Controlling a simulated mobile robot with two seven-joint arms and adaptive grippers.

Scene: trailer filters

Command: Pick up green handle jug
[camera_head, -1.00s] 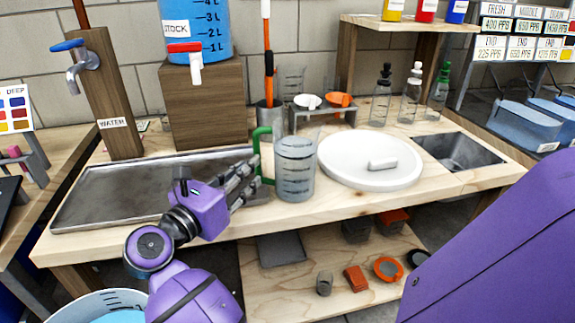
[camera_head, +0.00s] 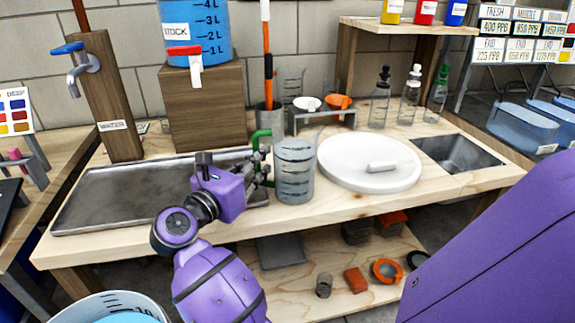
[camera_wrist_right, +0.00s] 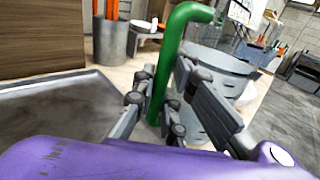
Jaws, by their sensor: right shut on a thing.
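The green handle jug (camera_head: 296,172) is a clear grey measuring jug standing upright on the wooden bench, beside the white round board. Its green handle (camera_head: 261,134) is on its left side. My right gripper (camera_head: 264,165) is at the jug's left, shut on the handle. In the right wrist view the green handle (camera_wrist_right: 172,60) stands between the fingers, and the jug body (camera_wrist_right: 222,72) shows behind the right-hand finger. The fingers hide the lower handle in the head view. My left gripper is not in view.
A metal tray (camera_head: 105,198) lies left of the jug. The white board (camera_head: 345,172) is close on its right, with a sink (camera_head: 455,153) beyond. Behind stand a grey holder (camera_head: 270,120) with tools and a small rack (camera_head: 322,119) with bowls.

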